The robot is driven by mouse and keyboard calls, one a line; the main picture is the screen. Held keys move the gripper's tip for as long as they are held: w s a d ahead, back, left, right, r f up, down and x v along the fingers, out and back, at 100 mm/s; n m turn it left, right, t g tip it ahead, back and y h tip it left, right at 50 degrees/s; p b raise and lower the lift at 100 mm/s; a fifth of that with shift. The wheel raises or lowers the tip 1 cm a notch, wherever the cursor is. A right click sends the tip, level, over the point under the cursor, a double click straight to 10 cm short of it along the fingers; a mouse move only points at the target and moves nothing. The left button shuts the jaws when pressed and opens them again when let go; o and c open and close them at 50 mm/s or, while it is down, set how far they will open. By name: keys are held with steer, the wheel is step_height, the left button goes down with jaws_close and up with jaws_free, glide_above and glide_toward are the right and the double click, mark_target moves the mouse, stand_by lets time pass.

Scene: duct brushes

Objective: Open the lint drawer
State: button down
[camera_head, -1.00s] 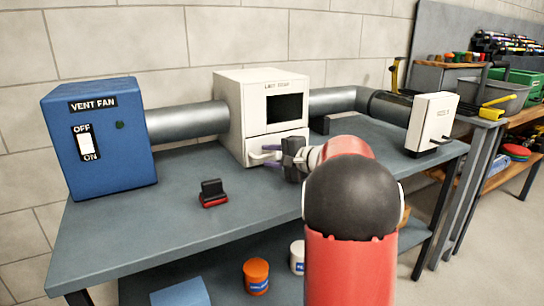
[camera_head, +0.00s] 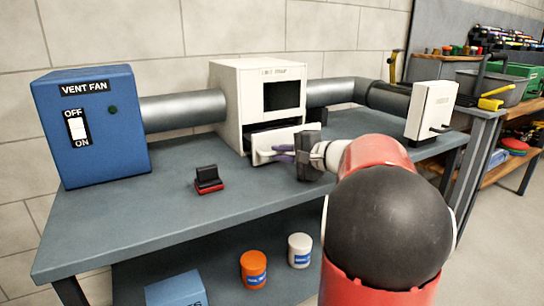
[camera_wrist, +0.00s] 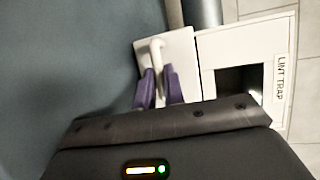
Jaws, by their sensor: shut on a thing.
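The lint trap is a white box (camera_head: 232,95) on the bench with a dark window in its upper front; it also shows in the wrist view (camera_wrist: 275,35). Its lint drawer (camera_head: 262,152) is pulled partly out of the lower front, with a dark gap behind the drawer front. In the wrist view the drawer front (camera_wrist: 184,50) stands out from the box and carries a pale handle (camera_wrist: 156,48). My gripper (camera_head: 283,151) has its purple fingers shut on this handle, also in the wrist view (camera_wrist: 160,86). Part of the drawer is hidden by my gripper.
A blue vent fan box (camera_head: 95,125) with an off/on switch stands left. Grey ducts (camera_head: 185,108) run either side of the trap. A black and red brush-like item (camera_head: 208,180) lies in front. A white box with a lever (camera_head: 432,108) stands right. Jars (camera_head: 254,268) sit below.

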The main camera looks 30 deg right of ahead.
steer(key=s+b, duration=0.3)
steer(key=s, duration=0.8)
steer(key=shift+s+d, duration=0.15)
steer(key=shift+d, duration=0.05)
steer(key=c, duration=1.5)
jaws_free()
steer(key=v, duration=0.7)
steer(key=shift+s+d, duration=0.15)
steer(key=shift+s, duration=0.2)
